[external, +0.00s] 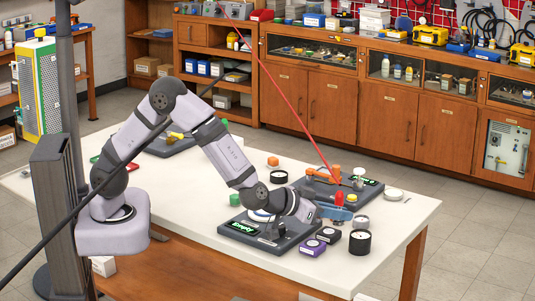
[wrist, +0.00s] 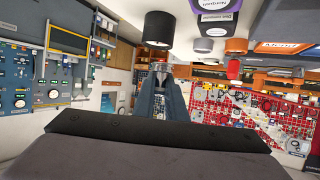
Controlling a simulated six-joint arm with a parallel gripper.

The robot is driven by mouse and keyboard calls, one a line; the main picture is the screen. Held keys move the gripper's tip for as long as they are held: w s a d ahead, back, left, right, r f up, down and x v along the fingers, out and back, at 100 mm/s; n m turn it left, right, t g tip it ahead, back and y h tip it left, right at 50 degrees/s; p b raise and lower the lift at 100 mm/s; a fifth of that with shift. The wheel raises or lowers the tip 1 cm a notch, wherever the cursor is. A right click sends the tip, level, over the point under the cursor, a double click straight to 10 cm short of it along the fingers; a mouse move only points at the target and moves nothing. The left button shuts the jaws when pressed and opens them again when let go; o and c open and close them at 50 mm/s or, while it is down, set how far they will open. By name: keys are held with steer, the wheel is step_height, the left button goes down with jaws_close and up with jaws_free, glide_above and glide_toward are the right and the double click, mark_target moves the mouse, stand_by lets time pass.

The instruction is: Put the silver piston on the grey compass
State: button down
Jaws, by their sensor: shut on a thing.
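My gripper (wrist: 160,78) shows in the wrist view with its two blue-grey fingers close together, shut on the silver piston (wrist: 160,66) at their tips. In the external view my gripper (external: 338,213) is low over the front right of the table, pointing right. A grey cylinder (external: 361,221) shows just beyond the fingertips there; I cannot tell whether it is held or standing. In the wrist view a separate silver-grey cylinder (wrist: 203,45) stands right of the piston. I cannot pick out the grey compass for certain; the labels are too small to read surely.
A black cylinder (external: 360,243) stands close to my gripper, also in the wrist view (wrist: 158,28). A purple labelled box (external: 313,247) and a dark box (external: 328,235) lie nearby. A red-topped item (external: 339,198) is behind the fingers.

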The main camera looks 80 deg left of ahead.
steer(key=w+a+n+y, duration=0.1)
steer(key=a, duration=0.5)
steer(key=w+a+r+n+y+b, duration=0.1)
steer(key=w+a, duration=0.1)
steer(key=a, duration=0.4)
steer(key=w+a+g+y, duration=0.1)
steer(key=a, duration=0.6)
steer(key=shift+w+a+r+n, duration=0.1)
steer(key=shift+w+r+n, duration=0.25)
steer(key=shift+r+n, duration=0.05)
steer(key=w+a+r, duration=0.2)
steer(key=m+t+h, duration=0.1)
steer(key=m+h, duration=0.3)
steer(key=h, duration=0.1)
glide_above(362, 218)
steer(key=shift+f, duration=4.95)
steer(key=shift+f, duration=0.1)
